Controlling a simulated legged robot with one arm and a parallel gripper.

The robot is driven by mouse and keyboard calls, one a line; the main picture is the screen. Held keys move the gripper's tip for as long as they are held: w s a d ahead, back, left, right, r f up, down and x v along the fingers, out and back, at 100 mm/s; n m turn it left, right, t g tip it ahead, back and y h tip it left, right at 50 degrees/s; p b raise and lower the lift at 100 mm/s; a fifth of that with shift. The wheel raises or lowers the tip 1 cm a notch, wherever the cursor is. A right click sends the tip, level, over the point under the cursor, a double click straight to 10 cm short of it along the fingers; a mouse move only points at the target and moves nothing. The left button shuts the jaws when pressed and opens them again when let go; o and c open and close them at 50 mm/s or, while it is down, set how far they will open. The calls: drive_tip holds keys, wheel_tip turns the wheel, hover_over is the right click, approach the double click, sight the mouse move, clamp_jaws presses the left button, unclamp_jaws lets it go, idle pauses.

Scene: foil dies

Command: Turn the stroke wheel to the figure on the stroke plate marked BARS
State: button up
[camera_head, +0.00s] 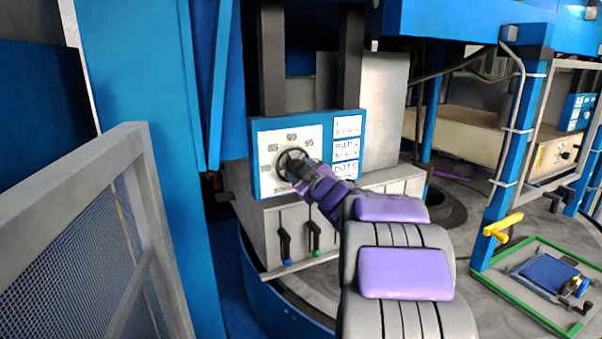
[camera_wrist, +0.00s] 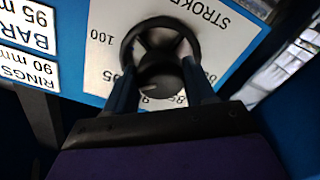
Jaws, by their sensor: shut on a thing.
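The stroke wheel (camera_head: 284,157) is a dark handwheel on a white dial plate (camera_head: 268,146). In the wrist view the stroke wheel (camera_wrist: 161,23) shows upside down, with a dark hub. My gripper (camera_wrist: 160,65) is shut on the wheel, a finger at each side of the rim. The dial shows 85, 90 and 95 in the head view and 100 in the wrist view. The BARS plate (camera_head: 346,149) is the middle of three white plates; the wrist view reads BARS 95 mm (camera_wrist: 27,27). The wheel's exact setting is unclear, partly hidden by my gripper.
The RINGS 90 mm plate (camera_wrist: 27,68) is beside BARS. Two levers, blue-tipped (camera_head: 285,245) and green-tipped (camera_head: 315,238), hang below the dial. A mesh guard (camera_head: 90,230) stands at the left. A blue post (camera_head: 512,140) with a yellow handle (camera_head: 503,225) stands at the right.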

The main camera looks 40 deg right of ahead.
drive_tip(key=shift+f, duration=0.3)
drive_tip(key=o, duration=1)
drive_tip(key=shift+w+d, duration=0.15)
drive_tip(key=shift+w, duration=0.15)
drive_tip(key=shift+o, duration=0.2)
drive_tip(key=shift+s+r, duration=0.15)
drive_tip(key=v, duration=1.7)
drive_tip(key=shift+s+p, duration=0.15)
drive_tip(key=shift+p, duration=0.2)
drive_tip(key=shift+d, duration=0.15)
